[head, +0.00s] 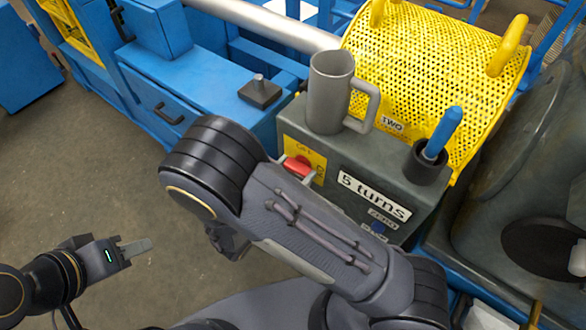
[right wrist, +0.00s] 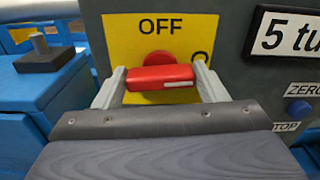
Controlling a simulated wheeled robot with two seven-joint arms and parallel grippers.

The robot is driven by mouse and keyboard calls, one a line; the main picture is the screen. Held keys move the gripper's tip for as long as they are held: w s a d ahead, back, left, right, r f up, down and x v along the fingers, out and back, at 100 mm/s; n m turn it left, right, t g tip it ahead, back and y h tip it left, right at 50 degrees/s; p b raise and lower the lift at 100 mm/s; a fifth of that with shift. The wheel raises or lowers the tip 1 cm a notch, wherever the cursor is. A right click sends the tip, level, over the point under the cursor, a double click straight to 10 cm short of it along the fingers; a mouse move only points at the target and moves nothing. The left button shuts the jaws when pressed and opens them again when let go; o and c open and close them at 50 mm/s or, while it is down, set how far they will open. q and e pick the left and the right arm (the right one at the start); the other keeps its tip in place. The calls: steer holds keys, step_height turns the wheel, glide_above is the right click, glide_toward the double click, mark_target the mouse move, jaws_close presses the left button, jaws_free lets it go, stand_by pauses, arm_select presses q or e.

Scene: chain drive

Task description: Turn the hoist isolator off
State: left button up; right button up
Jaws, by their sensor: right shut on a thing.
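The hoist isolator is a red handle (head: 297,166) on a yellow plate (head: 318,157) on the end of the grey control box. In the right wrist view the handle (right wrist: 160,78) lies level, with a white mark at its right end. "OFF" stands at the top of the plate (right wrist: 120,45); a letter at the right is partly hidden by a finger. My right gripper (right wrist: 158,85) is shut on the handle, one finger at each end. In the head view my right arm hides most of this gripper. My left gripper (head: 135,248) is empty over the floor, seen edge-on.
The control box (head: 350,150) carries a grey mug (head: 330,95), a dark cup (head: 426,165) with a blue-handled tool (head: 444,132), and a "5 turns" label (head: 374,196). A yellow perforated guard (head: 430,70) stands behind. Blue framework (head: 180,85) is at the left; the floor there is clear.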

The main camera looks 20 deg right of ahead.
steer(key=n+p, duration=0.2)
steer(key=n, duration=0.1)
steer(key=shift+r+p, duration=0.2)
steer(key=shift+p, duration=0.1)
steer(key=n+p, duration=0.2)
steer(key=n, duration=0.2)
steer(key=shift+a+f+n+p, duration=0.1)
steer(key=shift+f+n+p, duration=0.05)
steer(key=shift+n+p, duration=0.2)
steer(key=n+p, duration=0.1)
steer(key=n, duration=0.3)
steer(key=shift+w+f+n+p, duration=0.1)
steer(key=shift+n+p, duration=0.25)
steer(key=shift+f+n+p, duration=0.15)
steer(key=shift+n+p, duration=0.5)
steer(key=shift+n, duration=1.55)
steer(key=o, duration=1)
steer(key=shift+a, duration=0.1)
steer(key=b+v, duration=0.1)
steer(key=v, duration=0.6)
steer(key=shift+s+a, duration=0.25)
steer(key=shift+a, duration=0.05)
